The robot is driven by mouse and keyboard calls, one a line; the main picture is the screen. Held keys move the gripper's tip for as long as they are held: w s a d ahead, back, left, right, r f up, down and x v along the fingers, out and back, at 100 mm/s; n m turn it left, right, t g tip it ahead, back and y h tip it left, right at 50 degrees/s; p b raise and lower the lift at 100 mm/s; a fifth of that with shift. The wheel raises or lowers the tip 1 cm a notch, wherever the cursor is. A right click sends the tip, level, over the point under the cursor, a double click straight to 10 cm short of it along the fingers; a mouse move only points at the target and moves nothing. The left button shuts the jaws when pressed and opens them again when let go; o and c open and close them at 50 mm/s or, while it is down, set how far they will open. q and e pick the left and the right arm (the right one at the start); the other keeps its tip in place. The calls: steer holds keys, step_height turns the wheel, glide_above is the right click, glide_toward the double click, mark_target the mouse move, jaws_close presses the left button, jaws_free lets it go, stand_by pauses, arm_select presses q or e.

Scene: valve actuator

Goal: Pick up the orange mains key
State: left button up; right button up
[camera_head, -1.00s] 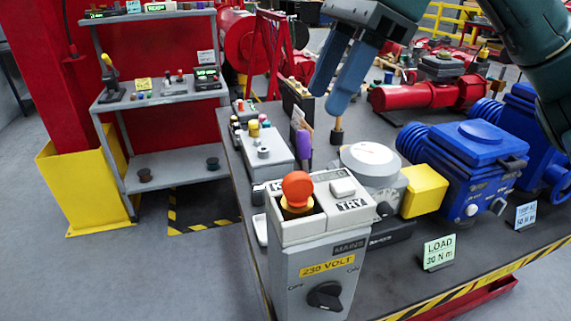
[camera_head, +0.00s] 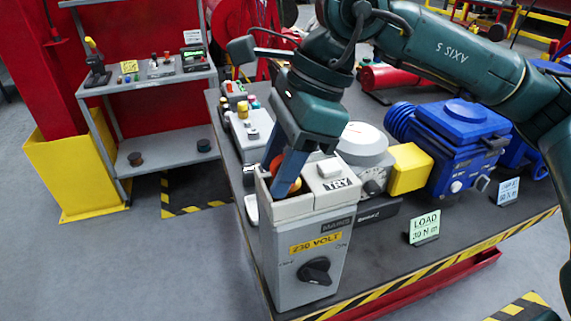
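The orange mains key (camera_head: 296,186) sits in the left well on top of the grey mains box (camera_head: 291,250), mostly hidden by my gripper. My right gripper (camera_head: 278,178) reaches down from above, its blue fingers at the key. Orange shows between the fingers and to the right of the nearer one. The fingers are apart with the key at least partly between them; whether they press on it cannot be told. My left gripper is not in view.
The box has a TRY button (camera_head: 329,168) and a black rotary switch (camera_head: 315,271). Behind stand a round white-topped device (camera_head: 362,140), a yellow block (camera_head: 410,168) and a blue actuator (camera_head: 462,150). A LOAD sign (camera_head: 424,227) stands on the dark table.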

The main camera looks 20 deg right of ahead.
steer(key=shift+c, duration=0.3)
jaws_close()
stand_by(0.4)
